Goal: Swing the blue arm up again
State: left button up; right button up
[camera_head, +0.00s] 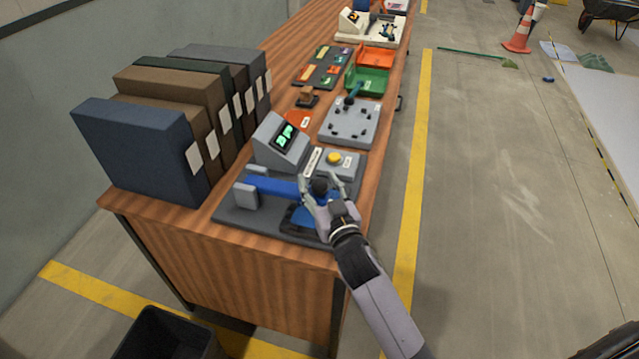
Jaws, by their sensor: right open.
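The blue arm (271,186) lies about level across the dark grey base (236,216) of a device at the near end of the wooden bench. Its left end sits between light grey blocks (246,196). A dark knob (320,186) shows at its right end. My right gripper (322,179) is open, with its fingers on either side of the knob; I cannot tell whether they touch it. A blue part with a black edge (299,219) lies below the arm, partly hidden by my gripper. My left gripper is not in view.
A grey console with a green-lit screen (284,137) and a box with a yellow button (334,157) stand just behind the device. Large binders (150,150) stand at the left. A grey plate with a lever (350,122) and trays lie farther back.

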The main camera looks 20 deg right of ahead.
grip_shut()
dwell(0.6)
